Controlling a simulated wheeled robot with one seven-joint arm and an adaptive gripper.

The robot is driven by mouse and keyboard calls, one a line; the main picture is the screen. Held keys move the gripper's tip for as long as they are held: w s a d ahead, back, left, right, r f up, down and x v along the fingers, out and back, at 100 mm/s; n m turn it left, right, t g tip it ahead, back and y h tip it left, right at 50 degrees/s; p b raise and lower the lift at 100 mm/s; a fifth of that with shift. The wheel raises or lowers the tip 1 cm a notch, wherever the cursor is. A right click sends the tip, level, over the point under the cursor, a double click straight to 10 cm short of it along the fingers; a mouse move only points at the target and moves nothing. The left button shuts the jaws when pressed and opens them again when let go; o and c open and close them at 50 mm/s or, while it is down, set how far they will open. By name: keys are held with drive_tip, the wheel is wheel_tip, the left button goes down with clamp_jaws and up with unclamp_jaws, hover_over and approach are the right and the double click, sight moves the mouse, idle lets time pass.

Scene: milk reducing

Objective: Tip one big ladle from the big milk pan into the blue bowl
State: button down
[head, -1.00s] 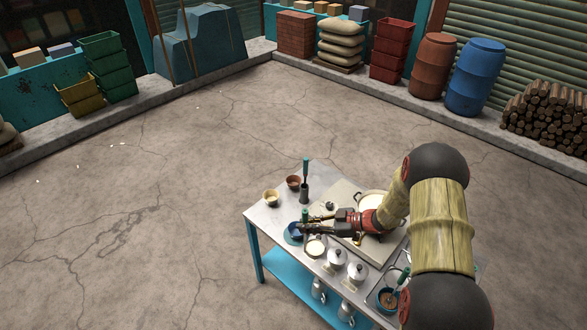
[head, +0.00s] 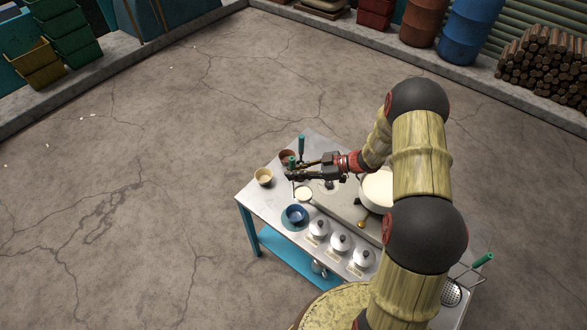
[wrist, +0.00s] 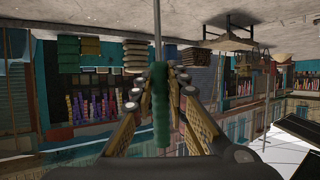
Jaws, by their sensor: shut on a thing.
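My gripper (head: 293,170) is shut on the green handle (wrist: 160,105) of the ladle. The handle also shows at the fingertips in the head view (head: 291,161). Its metal rod hangs down to a round cup with a cream-white surface (head: 303,194), which looks like milk. The cup appears just behind the blue bowl (head: 296,214) in the picture; its height above the table is unclear. The blue bowl sits on a teal round mat, and its inside looks blue. The big milk pan (head: 376,194) holds white milk and is partly hidden by my arm.
Several lidded pots (head: 340,242) line the table's front edge. A beige bowl (head: 263,176) and a brown bowl (head: 287,156) stand at the left end. A skimmer (head: 452,293) lies at the right.

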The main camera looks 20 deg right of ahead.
drive_tip(key=shift+w+f, duration=0.35)
drive_tip(key=shift+f, duration=0.45)
drive_tip(key=shift+f+b, duration=0.3)
drive_tip(key=shift+b, duration=0.2)
drive_tip(key=shift+s+f+b, duration=0.2)
drive_tip(key=shift+f+b, duration=0.1)
drive_tip(key=shift+s+a+r, duration=0.1)
drive_tip(key=shift+s+a, duration=0.05)
drive_tip(key=shift+a, duration=0.1)
drive_tip(key=s+a+f+n+t+h+b, duration=0.1)
drive_tip(key=s+a+f+n+h+b, duration=0.15)
drive_tip(key=a+b, duration=0.3)
drive_tip(key=s+a+f+n+h+b, duration=0.1)
drive_tip(key=a+f+h+b, duration=0.25)
drive_tip(key=b, duration=0.25)
drive_tip(key=s+a+f+n+t+h+b, duration=0.1)
drive_tip(key=a+f+h+b, duration=0.2)
drive_tip(key=b, duration=1.3)
drive_tip(key=s+a+f+n+t+h+b, duration=0.1)
drive_tip(key=a+f+n+t+h+b, duration=0.1)
drive_tip(key=f+b, duration=0.8)
drive_tip(key=a+h+b, duration=0.1)
drive_tip(key=h+b, duration=0.1)
drive_tip(key=b, duration=0.4)
drive_tip(key=shift+s+a+f, duration=0.2)
drive_tip(key=shift+s+f, duration=0.1)
